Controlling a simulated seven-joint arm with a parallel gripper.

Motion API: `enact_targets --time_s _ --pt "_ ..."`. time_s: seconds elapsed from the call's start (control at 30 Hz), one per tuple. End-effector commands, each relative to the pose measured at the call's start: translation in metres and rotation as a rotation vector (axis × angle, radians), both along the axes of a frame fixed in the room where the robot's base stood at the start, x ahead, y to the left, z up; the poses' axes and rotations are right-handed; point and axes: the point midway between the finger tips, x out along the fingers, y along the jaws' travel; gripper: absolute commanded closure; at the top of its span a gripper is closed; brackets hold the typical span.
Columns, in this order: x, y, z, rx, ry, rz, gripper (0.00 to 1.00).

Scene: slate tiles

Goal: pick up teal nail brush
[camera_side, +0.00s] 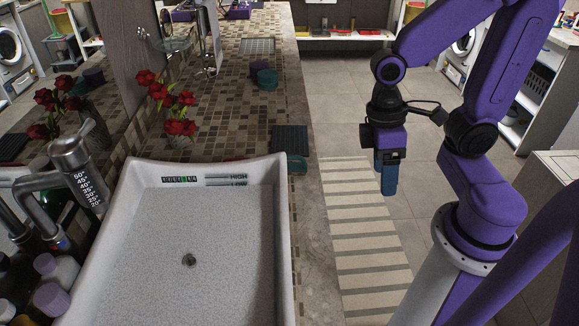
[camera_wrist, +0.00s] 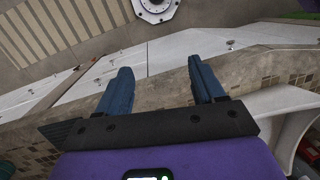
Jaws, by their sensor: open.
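A small teal object (camera_side: 297,163), which looks like the nail brush, lies on the tiled counter just behind the basin's far right corner. It is beside a dark ridged block (camera_side: 290,140), close to the counter's right edge. My gripper (camera_side: 387,184) hangs to the right of the counter, over the floor and slatted mat, well apart from the brush. In the wrist view my two blue fingers (camera_wrist: 160,78) are spread apart with nothing between them. I cannot make out the brush in the wrist view.
A white basin (camera_side: 275,240) with a drain fills the front of the counter. A tap (camera_side: 75,155) and bottles stand at its left.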

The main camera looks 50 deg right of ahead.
Motion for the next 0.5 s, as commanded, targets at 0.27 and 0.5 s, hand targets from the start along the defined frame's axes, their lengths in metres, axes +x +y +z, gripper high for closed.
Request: enact_targets --time_s 0.27,0.5 --pt "0.020 -0.007 -0.015 -0.009 0.173 -0.345 0.32" --pt "0.035 -0.009 -0.025 0.017 0.317 -0.643 0.32"
